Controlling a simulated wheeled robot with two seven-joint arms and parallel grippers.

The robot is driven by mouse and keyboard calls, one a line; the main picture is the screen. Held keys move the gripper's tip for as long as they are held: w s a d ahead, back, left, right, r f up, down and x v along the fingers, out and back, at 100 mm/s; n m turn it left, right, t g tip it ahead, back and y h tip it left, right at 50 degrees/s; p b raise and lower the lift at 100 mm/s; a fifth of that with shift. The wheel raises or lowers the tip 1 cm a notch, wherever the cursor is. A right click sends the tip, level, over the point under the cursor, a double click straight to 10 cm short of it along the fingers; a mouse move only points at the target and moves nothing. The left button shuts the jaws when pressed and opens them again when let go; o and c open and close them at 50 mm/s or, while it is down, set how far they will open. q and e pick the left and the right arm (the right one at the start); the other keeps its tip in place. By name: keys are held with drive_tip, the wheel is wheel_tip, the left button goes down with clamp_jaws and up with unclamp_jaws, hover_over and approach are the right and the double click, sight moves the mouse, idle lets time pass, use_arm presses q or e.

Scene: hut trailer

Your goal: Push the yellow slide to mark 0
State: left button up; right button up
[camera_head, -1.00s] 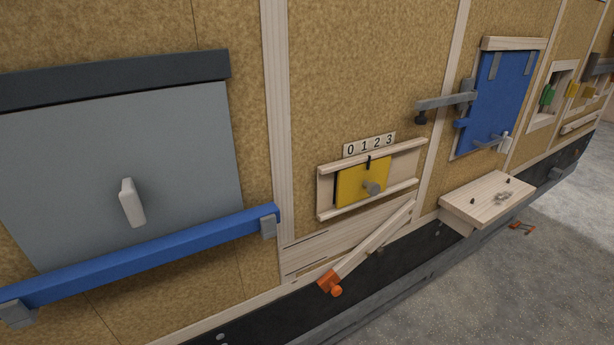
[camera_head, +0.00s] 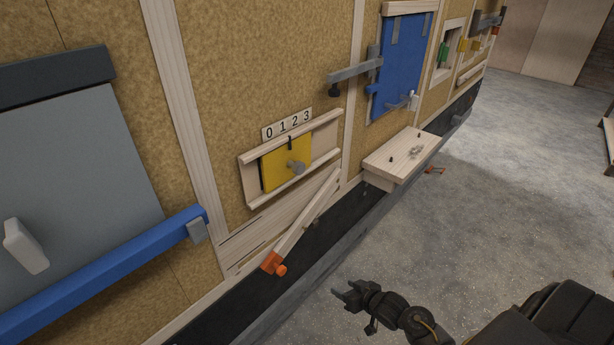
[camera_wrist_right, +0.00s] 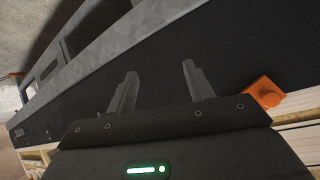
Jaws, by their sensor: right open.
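The yellow slide (camera_head: 279,166) sits in a wooden frame with top and bottom rails on the trailer wall. A grey round knob (camera_head: 296,168) sticks out from it. A black pointer (camera_head: 290,143) at its top edge stands below the number strip (camera_head: 287,125), nearest mark 2. My right gripper (camera_head: 345,292) is low at the front, over the floor, well apart from the slide. In the right wrist view its two fingers (camera_wrist_right: 158,85) are spread with nothing between them. My left gripper is not in view.
A blue bar (camera_head: 110,272) crosses the grey panel at left. A wooden shelf (camera_head: 400,157) juts out at right. The floor (camera_head: 480,220) on the right is open.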

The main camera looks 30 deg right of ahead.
drive_tip(key=w+r+n+t+y, duration=0.1)
drive_tip(key=w+r+t, duration=0.1)
drive_tip(key=r, duration=0.8)
drive_tip(key=w+r+t, duration=0.1)
drive_tip(key=w+r, duration=0.2)
drive_tip(key=r, duration=0.7)
drive_tip(key=n+t+y+p, duration=0.2)
drive_tip(key=n+t+y, duration=0.1)
drive_tip(key=n, duration=0.1)
approach(302, 170)
drive_tip(key=p+x, duration=0.2)
drive_tip(key=x, duration=0.5)
drive_tip(key=shift+r, duration=0.15)
drive_tip(key=shift+x, duration=0.75)
drive_tip(key=shift+c, duration=0.2)
